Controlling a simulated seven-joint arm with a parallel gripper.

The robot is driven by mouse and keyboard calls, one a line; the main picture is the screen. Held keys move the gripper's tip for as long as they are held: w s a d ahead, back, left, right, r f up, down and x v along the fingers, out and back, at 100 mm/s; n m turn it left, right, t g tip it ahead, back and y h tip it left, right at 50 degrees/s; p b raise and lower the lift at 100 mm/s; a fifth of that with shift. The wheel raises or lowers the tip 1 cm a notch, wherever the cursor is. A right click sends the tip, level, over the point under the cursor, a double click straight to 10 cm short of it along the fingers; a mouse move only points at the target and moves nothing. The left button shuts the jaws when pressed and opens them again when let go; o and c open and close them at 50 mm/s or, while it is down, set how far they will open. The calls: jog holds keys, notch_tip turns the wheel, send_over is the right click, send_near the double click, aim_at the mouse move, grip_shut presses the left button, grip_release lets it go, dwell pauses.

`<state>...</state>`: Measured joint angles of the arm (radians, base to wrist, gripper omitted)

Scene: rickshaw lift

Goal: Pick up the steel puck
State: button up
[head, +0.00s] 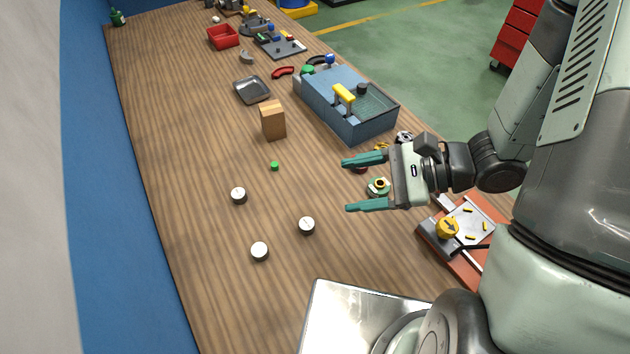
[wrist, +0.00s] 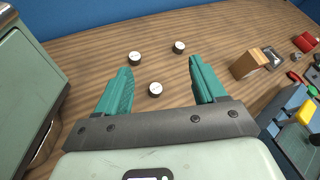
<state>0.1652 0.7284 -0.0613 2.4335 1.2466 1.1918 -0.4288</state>
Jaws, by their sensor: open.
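Three round pucks with pale tops and dark sides lie flat on the wooden table and look alike; I cannot tell which one is the steel puck. The right puck (head: 306,225) is the one closest to my gripper, and it shows in the wrist view (wrist: 155,89) between the fingers. The upper left puck (head: 238,195) shows in the wrist view (wrist: 179,47) farther off. The lower puck (head: 259,250) shows in the wrist view (wrist: 135,58) near the left fingertip. My gripper (head: 347,185) is open and empty above the table, its teal fingers pointing left, apart from all the pucks.
A small green cylinder (head: 275,166) and a wooden block (head: 272,120) stand beyond the pucks. A blue-grey box (head: 350,110) with a yellow handle is farther back. Table around the pucks is clear.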

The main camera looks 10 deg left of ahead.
jog(key=f+m+t, duration=0.1)
jog(key=f+m, duration=0.2)
jog(key=f, duration=0.2)
jog(key=s+f+m+t, duration=0.1)
jog(key=f+m+t, duration=0.1)
jog(key=f+m, duration=0.1)
jog(key=d+f+m+t, duration=0.1)
jog(key=f+m, duration=0.1)
jog(key=f, duration=0.4)
jog(key=shift+s+f+m+t, duration=0.25)
jog(key=shift+f+m+t, duration=0.05)
jog(key=shift+m+t, duration=0.1)
jog(key=shift+a+f, duration=0.1)
jog(key=shift+f, duration=0.2)
send_near(305, 223)
jog(key=x, duration=0.3)
jog(key=shift+w+f, duration=0.15)
jog(key=shift+w, duration=0.05)
jog(key=x, duration=0.5)
jog(key=shift+s+a, duration=0.1)
jog(key=shift+s, duration=0.1)
jog(key=c, duration=1.3)
